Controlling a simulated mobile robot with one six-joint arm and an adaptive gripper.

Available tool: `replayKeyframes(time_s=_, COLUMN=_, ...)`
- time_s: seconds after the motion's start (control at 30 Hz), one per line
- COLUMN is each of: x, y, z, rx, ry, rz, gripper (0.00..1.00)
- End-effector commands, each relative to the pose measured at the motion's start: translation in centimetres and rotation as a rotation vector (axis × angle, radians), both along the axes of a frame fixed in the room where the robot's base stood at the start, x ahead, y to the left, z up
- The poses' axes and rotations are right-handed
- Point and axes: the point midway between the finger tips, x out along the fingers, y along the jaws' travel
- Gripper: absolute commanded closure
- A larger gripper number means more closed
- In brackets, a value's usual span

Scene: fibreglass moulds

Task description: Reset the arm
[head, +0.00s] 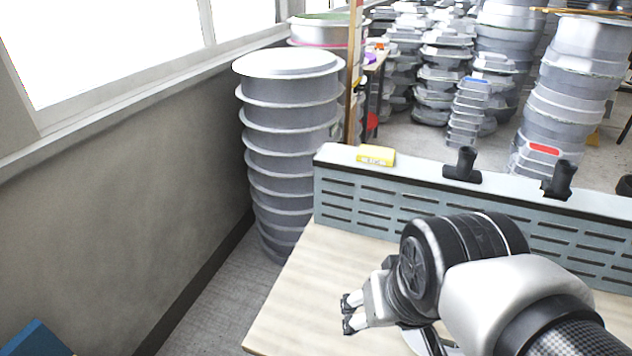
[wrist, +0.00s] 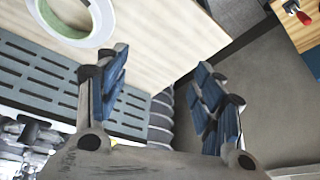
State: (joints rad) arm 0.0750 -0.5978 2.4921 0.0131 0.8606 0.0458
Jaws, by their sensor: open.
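My gripper (head: 347,314) is at the end of my arm in the head view, over the left part of the light wooden table (head: 325,265). In the wrist view my gripper (wrist: 160,92) shows two fingers with blue pads, spread well apart. Nothing is between the fingers. The table (wrist: 170,40) lies beyond them in the wrist view, with its edge running past the right finger.
A slotted grey panel (head: 350,207) lines the table's back, with a yellow box (head: 376,155) and black holders (head: 463,166) on top. A tape roll (wrist: 98,30) lies on the table. Stacked moulds (head: 290,135) stand behind, left. Grey floor (head: 215,315) is clear.

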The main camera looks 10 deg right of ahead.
Motion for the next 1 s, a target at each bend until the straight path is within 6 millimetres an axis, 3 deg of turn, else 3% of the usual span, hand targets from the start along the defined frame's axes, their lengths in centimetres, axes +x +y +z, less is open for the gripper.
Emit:
replayKeyframes(time_s=0.1, x=-2.4, y=1.1, z=0.4, rx=-0.023, ry=-0.018, rz=0.082, gripper=0.38)
replayKeyframes(time_s=0.23, x=-3.6, y=1.5, z=0.4, rx=-0.033, ry=-0.021, rz=0.118, gripper=0.38)
replayKeyframes(time_s=0.83, x=-3.6, y=1.5, z=0.1, rx=-0.033, ry=-0.02, rz=0.119, gripper=0.38)
replayKeyframes(time_s=1.0, x=-3.6, y=1.5, z=0.1, rx=-0.033, ry=-0.02, rz=0.119, gripper=0.48)
